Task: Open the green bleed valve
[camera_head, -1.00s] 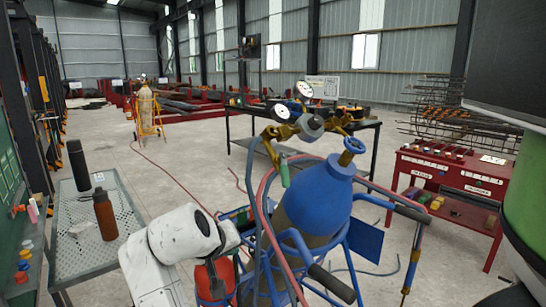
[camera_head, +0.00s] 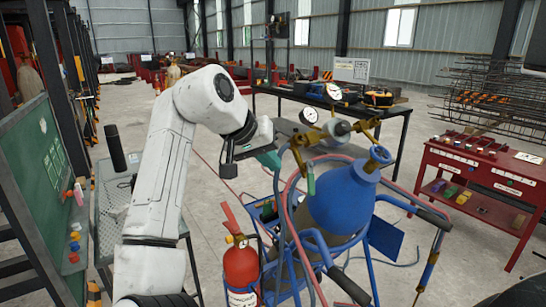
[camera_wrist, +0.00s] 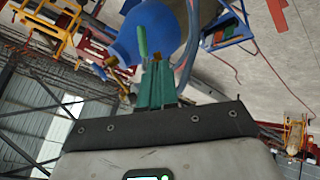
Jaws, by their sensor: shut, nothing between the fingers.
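The green bleed valve (camera_head: 311,182) hangs as a slim green handle below the brass regulator fittings (camera_head: 300,145) on the blue gas cylinder (camera_head: 345,205). In the wrist view, which looks tilted, the green valve (camera_wrist: 142,42) lies just beyond my fingertips, in front of the blue cylinder (camera_wrist: 158,28). My gripper (camera_head: 272,161) has teal fingers, is shut and empty, and points right toward the valve from its left. The gripper also shows in the wrist view (camera_wrist: 158,68). A gap separates gripper and valve in the head view.
Red hoses (camera_head: 289,205) loop beside the cylinder on a blue cart (camera_head: 372,285). A red fire extinguisher (camera_head: 240,266) stands left of it. A dark worktable (camera_head: 400,112) is behind, a red tool cart (camera_head: 470,180) to the right, and a green board (camera_head: 45,180) at left.

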